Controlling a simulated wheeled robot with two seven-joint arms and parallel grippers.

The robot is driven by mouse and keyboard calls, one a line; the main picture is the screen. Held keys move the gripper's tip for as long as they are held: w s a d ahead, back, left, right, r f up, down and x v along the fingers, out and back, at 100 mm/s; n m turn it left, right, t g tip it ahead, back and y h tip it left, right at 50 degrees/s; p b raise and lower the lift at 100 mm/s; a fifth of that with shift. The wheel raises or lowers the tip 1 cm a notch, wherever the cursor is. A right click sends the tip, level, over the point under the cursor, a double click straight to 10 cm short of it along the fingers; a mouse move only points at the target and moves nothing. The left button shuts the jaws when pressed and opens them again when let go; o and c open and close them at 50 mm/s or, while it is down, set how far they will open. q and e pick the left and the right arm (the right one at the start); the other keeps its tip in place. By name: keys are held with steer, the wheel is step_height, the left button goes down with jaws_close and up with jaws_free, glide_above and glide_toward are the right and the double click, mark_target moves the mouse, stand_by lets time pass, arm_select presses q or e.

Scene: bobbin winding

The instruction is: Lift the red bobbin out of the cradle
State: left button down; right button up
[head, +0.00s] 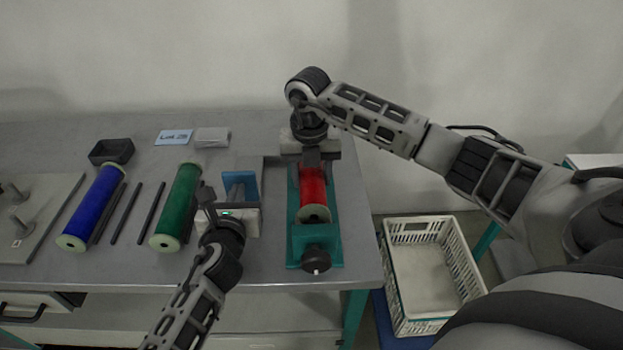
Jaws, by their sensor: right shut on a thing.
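The red bobbin (313,187) lies lengthwise in the teal cradle (294,240), its pale near flange facing me. My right gripper (312,158) comes down over the far end of the red bobbin and is shut on it; its fingers partly hide that end. The bobbin still appears within the cradle, and I cannot tell whether it is raised at all. My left gripper (217,206) is left of the cradle, near a blue holder (240,181), apart from the red bobbin. Its fingers are too small and dark to read.
A green bobbin (178,207) and a blue bobbin (92,207) lie to the left with dark rods (151,212) beside them. A black tray (111,151) and a label card (174,137) sit behind. A white crate (425,270) stands right of the table (130,271).

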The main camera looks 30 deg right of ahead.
arm_select(q)
steer(key=shift+r, duration=0.15)
arm_select(e)
steer(key=shift+r, duration=3.8)
arm_select(q)
steer(key=shift+f+v, duration=0.2)
steer(key=shift+v, duration=0.95)
steer(key=shift+f+v, duration=0.2)
steer(key=shift+v, duration=0.95)
steer(key=shift+f+v, duration=0.25)
steer(key=shift+v, duration=0.9)
steer(key=shift+s+a+f, duration=0.15)
steer(key=v, duration=1.1)
steer(key=shift+s+a+r, duration=0.2)
steer(key=shift+s, duration=0.1)
